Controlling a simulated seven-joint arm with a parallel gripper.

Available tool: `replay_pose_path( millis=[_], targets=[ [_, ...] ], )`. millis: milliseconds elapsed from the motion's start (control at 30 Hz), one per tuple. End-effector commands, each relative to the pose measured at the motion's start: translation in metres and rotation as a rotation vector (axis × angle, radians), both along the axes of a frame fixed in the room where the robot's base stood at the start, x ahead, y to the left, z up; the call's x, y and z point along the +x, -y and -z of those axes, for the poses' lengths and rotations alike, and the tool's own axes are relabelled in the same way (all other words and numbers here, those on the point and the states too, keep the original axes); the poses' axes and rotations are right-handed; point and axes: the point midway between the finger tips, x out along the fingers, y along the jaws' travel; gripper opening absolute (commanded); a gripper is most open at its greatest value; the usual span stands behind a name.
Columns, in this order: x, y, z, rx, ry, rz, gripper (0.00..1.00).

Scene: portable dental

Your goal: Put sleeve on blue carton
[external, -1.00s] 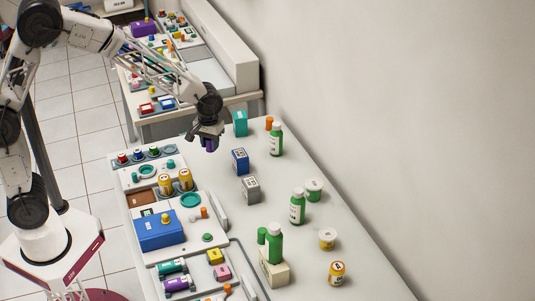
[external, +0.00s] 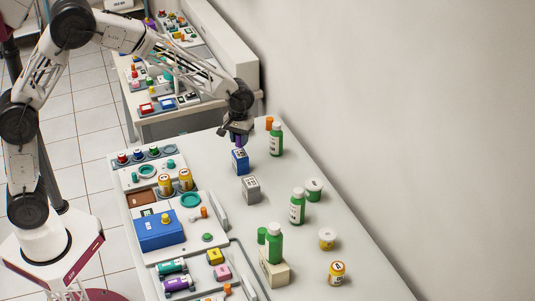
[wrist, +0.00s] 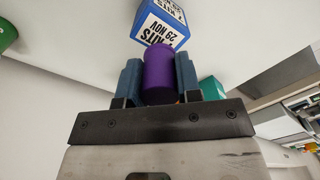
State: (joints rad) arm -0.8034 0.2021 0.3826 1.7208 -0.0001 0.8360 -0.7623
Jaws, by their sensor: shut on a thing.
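The sleeve is a purple cylinder (wrist: 159,75), upright between the fingers of my gripper (wrist: 159,85), which is shut on it. In the external view my gripper (external: 237,140) hangs at the far end of the white table, with a little of the purple sleeve showing below it. The blue carton (external: 240,164) has a white printed label and stands on the table right by the sleeve's lower end. In the wrist view the carton (wrist: 163,20) lies just beyond the sleeve, which overlaps its edge. I cannot tell whether they touch.
A grey carton (external: 250,190) stands just in front of the blue one. A green bottle (external: 276,141) and an orange cylinder (external: 269,123) stand to the right. A teal box (wrist: 211,88) is close beside my gripper. Trays with several items fill the table's left side.

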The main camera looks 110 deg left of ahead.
Motion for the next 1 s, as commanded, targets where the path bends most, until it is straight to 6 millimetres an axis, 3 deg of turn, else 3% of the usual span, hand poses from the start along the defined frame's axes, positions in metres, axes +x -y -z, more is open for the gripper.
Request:
replay_pose_path(
  millis=[300, 700, 1000],
  targets=[
    [0.000, 0.000, 0.001, 0.000, 0.000, 0.000, 0.10],
    [0.000, 0.000, 0.034, 0.000, 0.000, 0.000, 0.10],
    [0.000, 0.000, 0.035, 0.000, 0.000, 0.000, 0.10]
  ],
)
